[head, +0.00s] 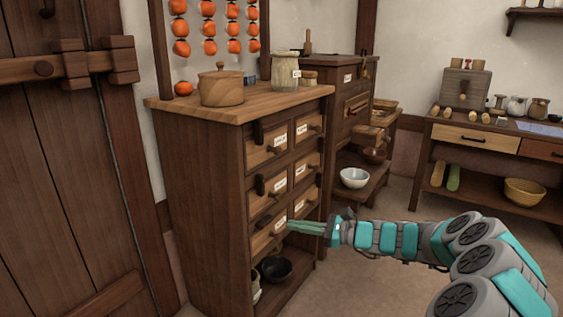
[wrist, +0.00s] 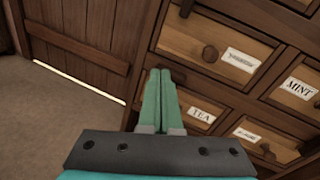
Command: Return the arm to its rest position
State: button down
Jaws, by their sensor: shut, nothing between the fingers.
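My arm reaches in from the right in the head view, and my gripper (head: 292,228) is at the front of the wooden drawer cabinet (head: 205,190), by its lower drawers. In the wrist view the green fingers of my gripper (wrist: 160,75) are together, with nothing between them. They point at the cabinet front, beside the drawer labelled TEA (wrist: 201,115). I cannot tell whether the fingertips touch the cabinet.
A lidded wooden pot (head: 221,88) and a jar (head: 285,70) stand on the cabinet top. Dark bowl (head: 276,269) sits on its lower shelf. A plank door (head: 60,170) is at left, a side table (head: 475,139) at right. Floor between is clear.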

jog(key=s+a+r+n+g+h, duration=0.1)
jog(key=s+a+r+n+g, duration=0.25)
jog(key=s, duration=0.25)
jog(key=s+a+r+n+g, duration=0.2)
jog(key=s+a+n, duration=0.2)
jog(key=s+a, duration=0.15)
jog(key=s+a+n+g+h+p, duration=0.1)
jog(key=s+n+g+h, duration=0.35)
jog(key=s, duration=1.05)
jog(key=s+d+f+n+h, duration=0.2)
jog(key=s+d+h, duration=0.1)
jog(key=s+d, duration=0.3)
jog(key=s+d+f+n+t+h+p, duration=0.1)
jog(key=s+d+n+h, duration=0.2)
jog(key=s+d, duration=0.3)
jog(key=s+d+f+n+t+h, duration=0.1)
jog(key=s+d+f+n+h, duration=0.1)
jog(key=s+d+h, duration=0.2)
jog(key=s+d, duration=0.2)
jog(key=s, duration=0.2)
jog(key=shift+s+f+n+h, duration=0.15)
jog(key=shift+f+n+h, duration=0.15)
jog(key=shift+h, duration=0.05)
jog(key=c, duration=1.6)
grip_release()
